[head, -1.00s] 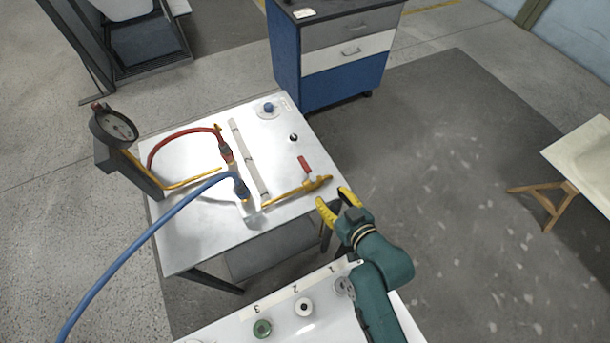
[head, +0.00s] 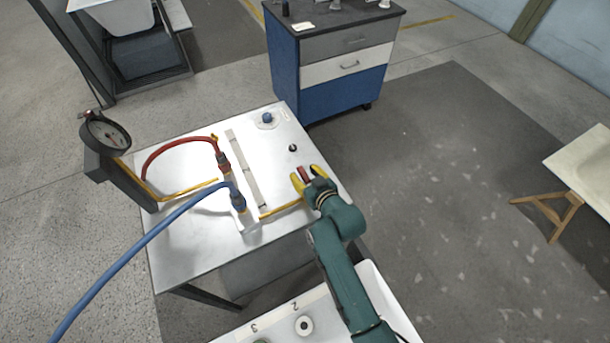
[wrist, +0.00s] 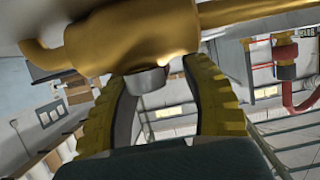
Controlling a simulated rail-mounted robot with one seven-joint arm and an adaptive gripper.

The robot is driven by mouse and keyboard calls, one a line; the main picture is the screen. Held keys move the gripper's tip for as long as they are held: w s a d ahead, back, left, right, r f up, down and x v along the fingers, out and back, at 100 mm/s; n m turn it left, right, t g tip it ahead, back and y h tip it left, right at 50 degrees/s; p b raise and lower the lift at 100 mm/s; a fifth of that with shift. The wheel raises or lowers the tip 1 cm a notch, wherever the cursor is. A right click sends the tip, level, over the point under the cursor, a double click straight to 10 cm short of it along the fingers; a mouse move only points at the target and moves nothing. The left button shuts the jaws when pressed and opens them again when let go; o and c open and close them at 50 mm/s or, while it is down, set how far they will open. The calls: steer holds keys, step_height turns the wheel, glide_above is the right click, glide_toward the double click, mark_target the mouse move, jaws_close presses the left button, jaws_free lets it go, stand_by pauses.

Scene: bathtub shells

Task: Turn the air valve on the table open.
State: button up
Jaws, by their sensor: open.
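The air valve is a brass fitting with a red lever (head: 304,174) near the right edge of the white table (head: 195,250). Its brass pipe (head: 283,209) runs left from my gripper; the rest of the valve is hidden behind the gripper. My gripper (head: 309,176) is open at the valve, one yellow finger on each side of the red lever. In the wrist view, the brass valve body (wrist: 135,35) lies across the top, just past the spread fingers (wrist: 160,100). A grey round stub shows between them. I cannot tell whether the fingers touch the valve.
A red hose (head: 180,145) and a blue hose (head: 150,235) join couplings left of the valve. A pressure gauge (head: 105,132) stands at the table's left. A blue cabinet (head: 330,85) stands behind; a white numbered bench (head: 270,322) is in front.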

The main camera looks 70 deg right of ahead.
jaws_close()
steer(key=shift+a, duration=0.1)
steer(key=shift+s+f, duration=0.1)
steer(key=shift+f, duration=0.05)
